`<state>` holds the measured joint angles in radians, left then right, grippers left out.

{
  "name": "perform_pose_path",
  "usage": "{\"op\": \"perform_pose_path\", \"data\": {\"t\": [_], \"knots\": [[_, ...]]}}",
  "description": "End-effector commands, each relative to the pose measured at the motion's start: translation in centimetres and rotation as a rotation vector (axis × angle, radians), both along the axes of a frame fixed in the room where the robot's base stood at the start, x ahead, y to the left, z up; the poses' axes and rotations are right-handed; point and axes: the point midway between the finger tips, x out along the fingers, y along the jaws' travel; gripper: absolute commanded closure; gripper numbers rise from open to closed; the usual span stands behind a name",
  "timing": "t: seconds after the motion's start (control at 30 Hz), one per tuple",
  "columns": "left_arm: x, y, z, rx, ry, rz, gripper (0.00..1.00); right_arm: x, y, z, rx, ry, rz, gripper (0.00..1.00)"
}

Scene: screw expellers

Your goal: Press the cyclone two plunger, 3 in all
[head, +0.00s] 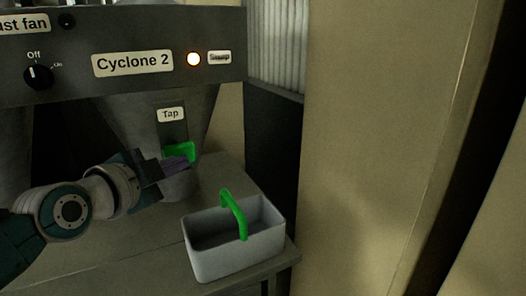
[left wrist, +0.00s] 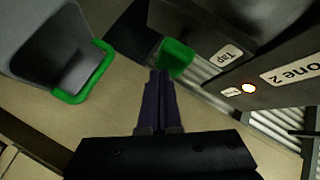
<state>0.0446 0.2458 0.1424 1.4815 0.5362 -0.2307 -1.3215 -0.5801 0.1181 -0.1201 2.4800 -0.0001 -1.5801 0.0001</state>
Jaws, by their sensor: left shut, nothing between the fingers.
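The Cyclone 2 panel (head: 132,63) has a lit round lamp (head: 194,59) beside a small label (head: 220,58). Below it a grey funnel-shaped body carries a Tap label (head: 171,114) and a green part (head: 180,150); no part is marked as a plunger. The green part (left wrist: 176,57) also shows in the left wrist view. My left gripper (head: 186,163) is shut and empty, its purple fingers (left wrist: 159,78) together at the green part's lower edge. I cannot tell whether they touch it. My right gripper is not in view.
A grey open bin (head: 235,263) with a green handle (head: 234,212) stands on the grey bench (head: 105,258) near its right edge, below and right of the gripper. An Off/On knob (head: 38,76) sits on the panel's left. A tan wall panel (head: 375,140) stands on the right.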

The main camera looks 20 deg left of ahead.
Motion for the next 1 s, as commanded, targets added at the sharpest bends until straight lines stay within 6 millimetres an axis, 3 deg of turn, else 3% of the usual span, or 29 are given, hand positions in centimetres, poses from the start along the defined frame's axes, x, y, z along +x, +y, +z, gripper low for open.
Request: {"op": "perform_pose_path", "data": {"t": [1.0], "knots": [[0.83,0.93,-0.09,0.001,0.000,-0.002,1.00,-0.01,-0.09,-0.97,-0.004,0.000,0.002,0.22]]}}
